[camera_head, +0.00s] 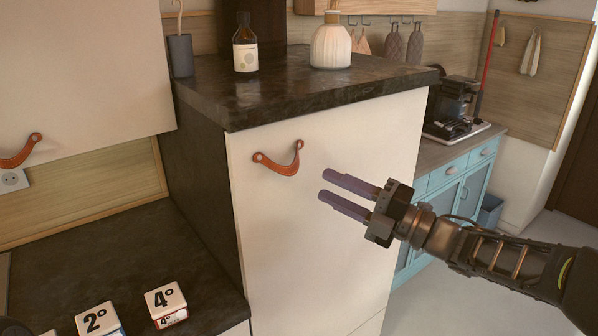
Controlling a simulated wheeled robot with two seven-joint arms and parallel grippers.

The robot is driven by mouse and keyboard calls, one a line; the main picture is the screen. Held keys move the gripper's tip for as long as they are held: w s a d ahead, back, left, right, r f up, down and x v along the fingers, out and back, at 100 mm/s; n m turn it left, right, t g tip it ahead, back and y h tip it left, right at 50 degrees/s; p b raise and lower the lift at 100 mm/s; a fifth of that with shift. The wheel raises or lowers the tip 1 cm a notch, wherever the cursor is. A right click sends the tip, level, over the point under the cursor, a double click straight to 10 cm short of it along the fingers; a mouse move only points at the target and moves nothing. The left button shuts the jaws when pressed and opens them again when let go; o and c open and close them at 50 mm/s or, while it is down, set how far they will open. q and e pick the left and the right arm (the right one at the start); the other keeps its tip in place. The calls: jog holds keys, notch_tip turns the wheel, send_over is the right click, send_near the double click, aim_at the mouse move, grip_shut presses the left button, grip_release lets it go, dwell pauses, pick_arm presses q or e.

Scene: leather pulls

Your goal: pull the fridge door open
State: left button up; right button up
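A tall cream-white door (300,225) under a dark stone top, which looks like the fridge door, stands shut in the middle of the head view. An orange leather pull (279,163) is fixed near its top left, sagging between two studs. My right gripper (325,184) comes in from the right. Its two purple fingers are parted with nothing between them, pointing left toward the pull, to the right of it and a little lower. It does not touch the pull. My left gripper is not in view.
A dark stone top (290,85) above the door carries a brown bottle (245,45) and a white ribbed vase (330,46). Small numbered boxes (165,304) sit on the lower left counter. A blue cabinet (450,190) stands behind at right. Floor at right is clear.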

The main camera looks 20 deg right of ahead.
aim_at(292, 169)
jog(key=p+x, duration=0.2)
jog(key=x, duration=0.5)
jog(key=shift+w+a+p, duration=0.25)
jog(key=shift+w+p, duration=0.05)
jog(key=shift+c, duration=0.4)
grip_shut()
dwell(0.8)
